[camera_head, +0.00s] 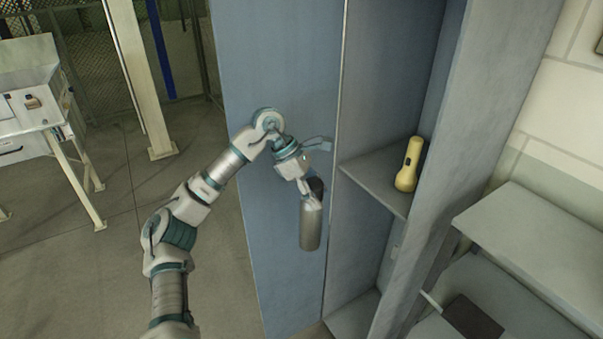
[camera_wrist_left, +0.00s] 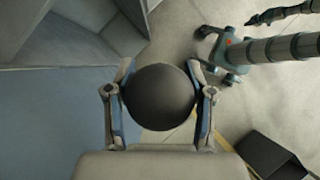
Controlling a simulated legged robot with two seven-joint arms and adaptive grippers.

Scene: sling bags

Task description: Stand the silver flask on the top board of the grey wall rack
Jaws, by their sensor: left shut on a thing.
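The silver flask (camera_head: 311,225) hangs upright below my left gripper (camera_head: 314,184), in front of the blue locker door. My left gripper is shut on its dark top. In the left wrist view the flask's round black cap (camera_wrist_left: 160,97) fills the space between the two fingers (camera_wrist_left: 160,100), and its body is hidden beneath. The grey wall rack is at the right of the head view, beside the tiled wall; its top board (camera_head: 535,235) looks bare where visible. The flask is well to the left of it, with the open locker between. My right gripper is not clearly seen.
The tall locker has an open door (camera_head: 275,70) and a side wall (camera_head: 480,120) standing before the rack. A yellow flashlight (camera_head: 410,165) stands on its inner shelf (camera_head: 372,180). A dark flat thing (camera_head: 472,318) lies below the top board. A white bench (camera_head: 35,125) is far left.

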